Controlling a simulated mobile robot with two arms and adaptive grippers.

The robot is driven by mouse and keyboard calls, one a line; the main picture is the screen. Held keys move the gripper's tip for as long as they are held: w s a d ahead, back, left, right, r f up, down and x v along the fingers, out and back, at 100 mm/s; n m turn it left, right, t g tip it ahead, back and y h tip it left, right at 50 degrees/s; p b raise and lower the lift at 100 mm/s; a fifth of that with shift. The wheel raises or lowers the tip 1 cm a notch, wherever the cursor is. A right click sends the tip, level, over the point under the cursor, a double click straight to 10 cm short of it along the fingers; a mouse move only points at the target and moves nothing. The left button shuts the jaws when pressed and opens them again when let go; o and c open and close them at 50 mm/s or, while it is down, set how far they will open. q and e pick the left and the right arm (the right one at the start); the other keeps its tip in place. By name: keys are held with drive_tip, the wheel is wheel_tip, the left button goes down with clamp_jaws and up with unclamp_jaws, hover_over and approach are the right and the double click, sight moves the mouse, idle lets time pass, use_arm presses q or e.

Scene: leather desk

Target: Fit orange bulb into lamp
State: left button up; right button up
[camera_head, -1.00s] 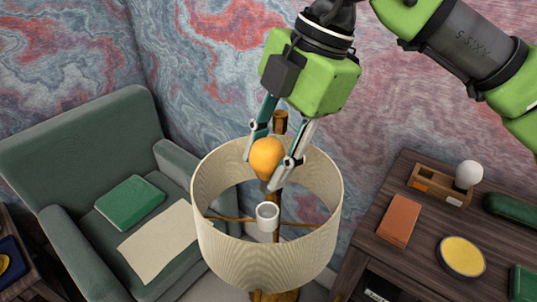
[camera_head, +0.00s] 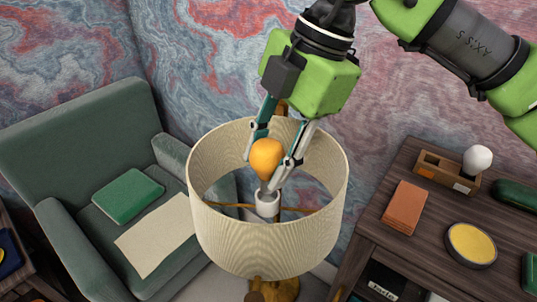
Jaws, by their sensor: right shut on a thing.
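The orange bulb (camera_head: 266,157) is held upright, base down, in my right gripper (camera_head: 269,158), which is shut on it. The bulb is inside the upper opening of the lamp's cream shade (camera_head: 265,244). The white socket (camera_head: 267,205) stands at the middle of the shade, directly under the bulb. The bulb's base is at the socket's mouth; I cannot tell if it is seated in it or just above. My left gripper is not in view.
A green armchair (camera_head: 90,150) with a green book (camera_head: 128,195) and a cream sheet (camera_head: 158,234) is at left. A wooden desk (camera_head: 385,245) at right holds a wooden box (camera_head: 445,172), a white bulb (camera_head: 477,159), a brown block (camera_head: 405,207) and a yellow-topped round tin (camera_head: 471,244).

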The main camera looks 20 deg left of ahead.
sight(262, 142)
drive_tip(key=shift+f+b, duration=1.35)
drive_tip(key=shift+f, duration=0.25)
drive_tip(key=o, duration=1.1)
drive_tip(key=shift+r+p, duration=2.95)
drive_tip(key=shift+r, duration=1.55)
